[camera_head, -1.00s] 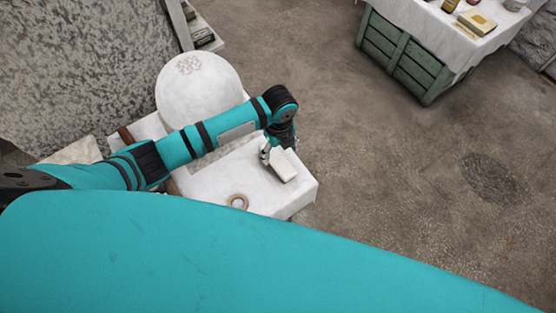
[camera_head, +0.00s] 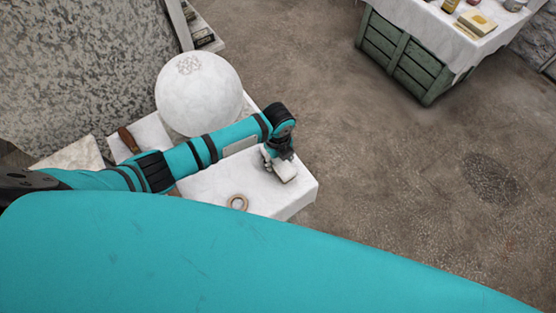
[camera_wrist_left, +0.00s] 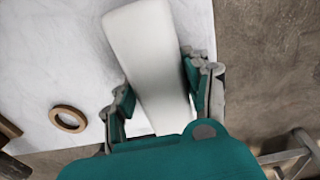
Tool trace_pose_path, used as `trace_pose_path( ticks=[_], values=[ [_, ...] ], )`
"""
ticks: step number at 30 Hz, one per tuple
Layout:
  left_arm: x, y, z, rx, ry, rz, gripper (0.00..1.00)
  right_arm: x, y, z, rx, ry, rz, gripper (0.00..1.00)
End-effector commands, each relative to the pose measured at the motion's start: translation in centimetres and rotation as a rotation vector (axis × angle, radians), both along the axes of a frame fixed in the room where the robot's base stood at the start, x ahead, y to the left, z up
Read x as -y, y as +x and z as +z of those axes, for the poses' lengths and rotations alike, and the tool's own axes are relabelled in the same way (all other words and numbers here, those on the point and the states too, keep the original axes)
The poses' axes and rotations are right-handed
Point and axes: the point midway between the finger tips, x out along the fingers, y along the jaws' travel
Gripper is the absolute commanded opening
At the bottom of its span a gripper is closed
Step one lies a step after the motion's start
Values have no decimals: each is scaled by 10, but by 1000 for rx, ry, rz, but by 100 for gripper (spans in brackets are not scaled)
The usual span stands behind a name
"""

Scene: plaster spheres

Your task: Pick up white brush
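The white brush (camera_head: 286,171) is a pale oblong block on the white-covered table (camera_head: 215,184), near its right corner. My left gripper (camera_head: 273,158) is low over the brush's near-left end in the head view. In the left wrist view, the brush (camera_wrist_left: 152,48) runs up from between the two fingers of my left gripper (camera_wrist_left: 160,95). One finger is on each side of it. The fingers look open, with a narrow gap at the left; contact on the right is unclear. The lower end of the brush is hidden by my gripper. My right gripper is not in view.
A large white sphere (camera_head: 198,92) stands on the table behind my left arm. A tan ring (camera_head: 237,202) lies near the front edge. A brown-handled tool (camera_head: 129,139) is at the left. A green crate table (camera_head: 403,57) stands at the upper right, with open floor between.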

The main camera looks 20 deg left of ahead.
Motion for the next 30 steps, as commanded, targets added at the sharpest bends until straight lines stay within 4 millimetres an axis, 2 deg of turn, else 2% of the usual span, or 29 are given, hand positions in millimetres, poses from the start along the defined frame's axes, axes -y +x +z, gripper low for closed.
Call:
trace_pose_path(
  ticks=[1,8,19,23,27,30],
  values=[
    [0,0,0,0,0,0,40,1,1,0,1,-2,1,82],
    [0,0,0,0,0,0,10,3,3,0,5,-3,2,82],
    [0,1,6,2,0,0,10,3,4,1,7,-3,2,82],
    [0,1,18,4,0,-1,10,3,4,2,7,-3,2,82],
    [0,1,39,4,-2,-1,10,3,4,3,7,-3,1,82],
    [6,-22,37,-2,-1,-5,10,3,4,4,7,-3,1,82]
  ],
)
